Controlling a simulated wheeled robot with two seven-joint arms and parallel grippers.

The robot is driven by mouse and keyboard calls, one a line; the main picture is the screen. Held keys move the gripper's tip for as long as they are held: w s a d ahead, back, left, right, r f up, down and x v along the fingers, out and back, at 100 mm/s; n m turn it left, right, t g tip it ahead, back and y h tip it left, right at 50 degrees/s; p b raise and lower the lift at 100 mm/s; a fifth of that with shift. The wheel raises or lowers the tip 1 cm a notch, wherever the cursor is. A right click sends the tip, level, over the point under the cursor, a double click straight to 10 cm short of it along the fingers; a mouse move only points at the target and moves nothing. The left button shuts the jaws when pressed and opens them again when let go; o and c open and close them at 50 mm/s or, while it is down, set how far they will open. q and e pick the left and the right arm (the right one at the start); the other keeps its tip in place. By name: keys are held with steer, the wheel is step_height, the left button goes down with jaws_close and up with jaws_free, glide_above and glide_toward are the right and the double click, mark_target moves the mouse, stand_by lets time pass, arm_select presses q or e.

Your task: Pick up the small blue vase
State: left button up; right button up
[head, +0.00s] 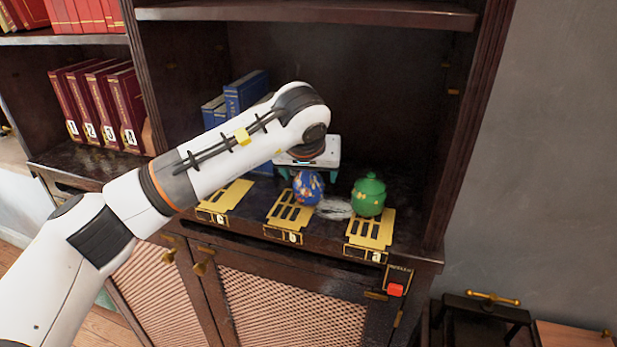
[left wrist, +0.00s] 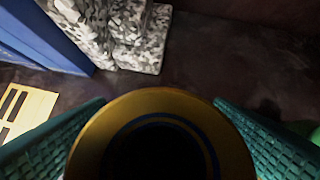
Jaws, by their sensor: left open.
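The small blue vase (head: 308,190), with orange and light patches, stands upright on the middle gold plate (head: 283,213) of the cabinet shelf. My left gripper (head: 308,173) is above and around its upper part, pointing down. In the left wrist view, the vase's gold rim (left wrist: 160,101) and dark mouth lie between the two teal fingers of the gripper (left wrist: 160,135). The fingers are open, one on each side; whether they touch the vase, I cannot tell. My right gripper is not in view.
A green lidded pot (head: 369,195) stands close to the right on another gold plate (head: 370,232). Blue books (head: 246,93) stand behind my left arm. A speckled grey block (left wrist: 137,45) is near the vase. A red button (head: 396,290) is on the cabinet front.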

arm_select(q)
steer(key=shift+c, duration=0.3)
steer(key=c, duration=1.1)
steer(key=shift+o, duration=0.2)
steer(key=shift+s, duration=0.1)
